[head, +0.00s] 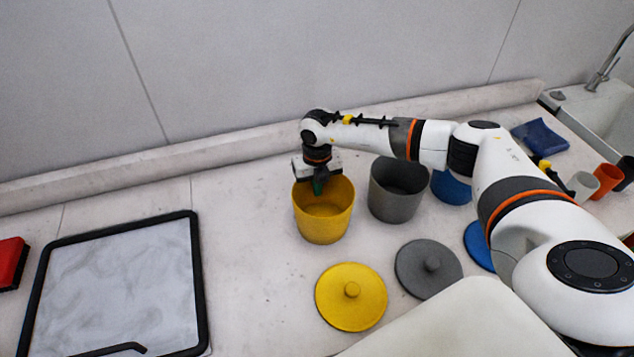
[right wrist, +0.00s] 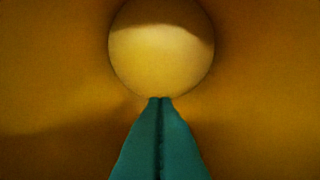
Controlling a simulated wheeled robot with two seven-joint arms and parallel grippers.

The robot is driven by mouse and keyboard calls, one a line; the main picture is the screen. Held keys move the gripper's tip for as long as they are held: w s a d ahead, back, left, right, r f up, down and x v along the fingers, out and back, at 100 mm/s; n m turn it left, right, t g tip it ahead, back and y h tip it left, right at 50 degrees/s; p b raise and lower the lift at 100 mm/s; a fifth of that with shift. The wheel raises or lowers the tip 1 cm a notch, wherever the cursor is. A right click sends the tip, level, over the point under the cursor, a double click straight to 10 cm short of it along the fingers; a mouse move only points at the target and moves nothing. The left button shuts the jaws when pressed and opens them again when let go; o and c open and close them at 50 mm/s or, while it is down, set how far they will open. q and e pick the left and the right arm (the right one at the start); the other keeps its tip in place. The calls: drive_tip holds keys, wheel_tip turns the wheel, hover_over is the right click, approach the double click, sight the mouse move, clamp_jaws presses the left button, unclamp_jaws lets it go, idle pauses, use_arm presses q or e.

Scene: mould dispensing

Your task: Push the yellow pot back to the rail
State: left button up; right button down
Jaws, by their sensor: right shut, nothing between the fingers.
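The yellow pot (head: 324,224) stands upright and open on the counter, a little left of the grey pot. Its lid is off. My right gripper (head: 318,187) is at the mouth of the yellow pot, with its green fingertips at the rim's inner side. In the right wrist view the shut green fingers (right wrist: 160,100) point down into the yellow pot, with its floor (right wrist: 160,50) and walls around them. The fingers hold nothing. The rail (head: 240,138) runs along the wall behind the pot, with bare counter between them. My left gripper does not show.
A grey pot (head: 395,195) and a blue pot (head: 452,187) stand to the right, partly behind my arm. A yellow lid (head: 351,297), a grey lid (head: 428,268) and a blue lid (head: 478,245) lie in front. A black-framed tray (head: 197,285) lies left.

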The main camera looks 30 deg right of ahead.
drive_tip(key=shift+w, duration=0.15)
drive_tip(key=w+d+b, duration=0.1)
drive_tip(key=w+b, duration=0.3)
drive_tip(key=b, duration=0.1)
drive_tip(key=w+d+b, duration=0.1)
drive_tip(key=w+b, duration=0.3)
drive_tip(key=b, duration=0.1)
drive_tip(key=w+d+b, duration=0.1)
drive_tip(key=w+b, duration=0.4)
drive_tip(key=shift+f, duration=0.35)
drive_tip(key=shift+w+d+r+b, duration=0.2)
drive_tip(key=shift+w+b, duration=0.15)
drive_tip(key=shift+b, duration=0.45)
drive_tip(key=shift+r, duration=0.2)
